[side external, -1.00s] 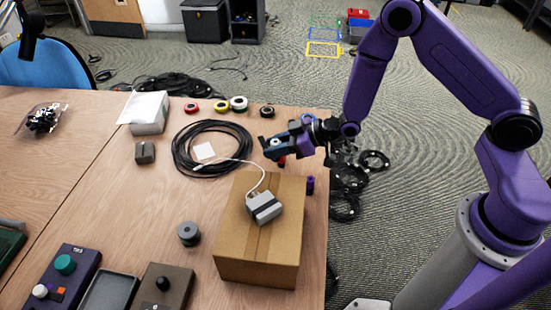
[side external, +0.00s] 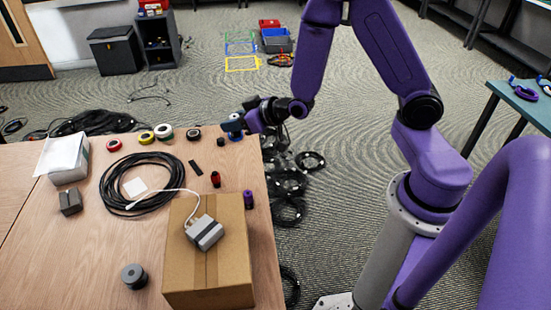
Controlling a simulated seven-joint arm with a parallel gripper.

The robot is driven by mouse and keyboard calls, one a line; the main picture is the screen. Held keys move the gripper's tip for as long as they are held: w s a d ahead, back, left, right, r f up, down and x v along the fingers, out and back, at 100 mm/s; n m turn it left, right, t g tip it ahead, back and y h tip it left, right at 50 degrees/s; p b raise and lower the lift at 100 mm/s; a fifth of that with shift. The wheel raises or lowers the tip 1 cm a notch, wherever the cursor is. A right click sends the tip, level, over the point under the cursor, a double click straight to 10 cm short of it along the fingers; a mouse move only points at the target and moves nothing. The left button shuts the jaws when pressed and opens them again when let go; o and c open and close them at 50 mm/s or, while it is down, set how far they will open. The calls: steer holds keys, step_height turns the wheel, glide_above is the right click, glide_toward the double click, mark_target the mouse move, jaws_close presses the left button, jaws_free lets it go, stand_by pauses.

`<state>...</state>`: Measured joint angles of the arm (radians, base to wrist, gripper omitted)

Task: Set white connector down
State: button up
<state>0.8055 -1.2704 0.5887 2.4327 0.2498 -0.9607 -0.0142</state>
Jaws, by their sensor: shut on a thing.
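The white cable (side external: 176,190) runs from the grey-and-white adapter (side external: 204,232) on the cardboard box (side external: 208,268). Its small white connector end (side external: 131,206) lies at the lower left part of the black cable coil (side external: 105,187), near a white square (side external: 135,187). My gripper (side external: 236,127) is well away from this end, at the table's far right corner. It is shut at the blue tape roll (side external: 234,122), and the fingers partly cover the roll. I cannot tell whether the roll is lifted off the table.
Red (side external: 113,145), yellow (side external: 147,136), white (side external: 163,131) and black (side external: 193,135) tape rolls line the far edge. A red spool (side external: 215,179) and a purple spool (side external: 248,199) stand near the right edge.

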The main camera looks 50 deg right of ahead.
steer(key=d+h, duration=0.1)
steer(key=s+d+m+h, duration=0.1)
steer(key=d, duration=0.1)
steer(key=s+d+r+m, duration=0.1)
steer(key=d, duration=0.1)
steer(key=shift+d+h, duration=0.15)
steer(key=shift+h, duration=0.25)
steer(key=shift+w, duration=0.15)
stand_by(1.2)
steer(key=n+g+y, duration=0.5)
steer(key=n+y, duration=0.5)
steer(key=n, duration=0.1)
glide_above(144, 222)
step_height(144, 222, down, 12)
step_height(144, 222, down, 10)
steer(key=shift+d+f, duration=0.1)
steer(key=shift+f, duration=0.15)
steer(key=o, duration=1)
steer(key=shift+o, duration=0.2)
